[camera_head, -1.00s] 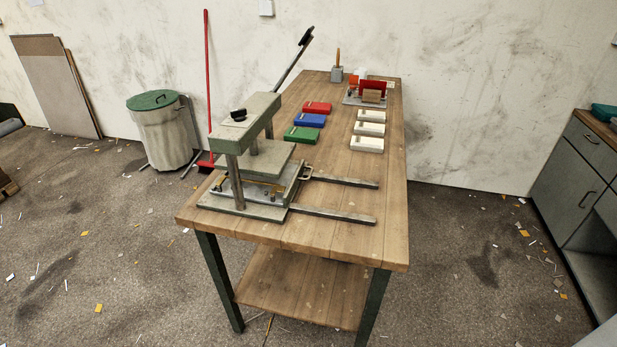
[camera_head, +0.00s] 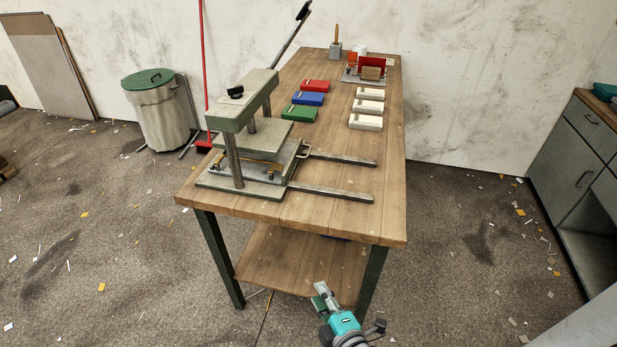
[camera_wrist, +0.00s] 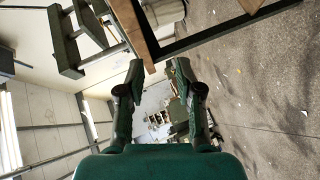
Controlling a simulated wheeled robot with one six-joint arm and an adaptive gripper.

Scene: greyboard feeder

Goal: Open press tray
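The grey press (camera_head: 243,115) stands on the near left of the wooden table, its long lever slanting up to the back right. The press tray (camera_head: 287,170) sits inside the press, under the pressing plate, with a small loop handle (camera_head: 304,149) on its right side. Two metal rails (camera_head: 335,194) run from the press to the right over the tabletop and look bare. My gripper (camera_head: 321,296) is low in front of the table, well away from the tray handle. In the wrist view my gripper (camera_wrist: 157,72) has its fingers apart with nothing between them.
The table (camera_head: 385,217) has a near edge and front legs between my gripper and the press. Red, blue and green (camera_head: 299,113) blocks and several white blocks (camera_head: 366,122) lie farther back. The tabletop right of the rails is clear.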

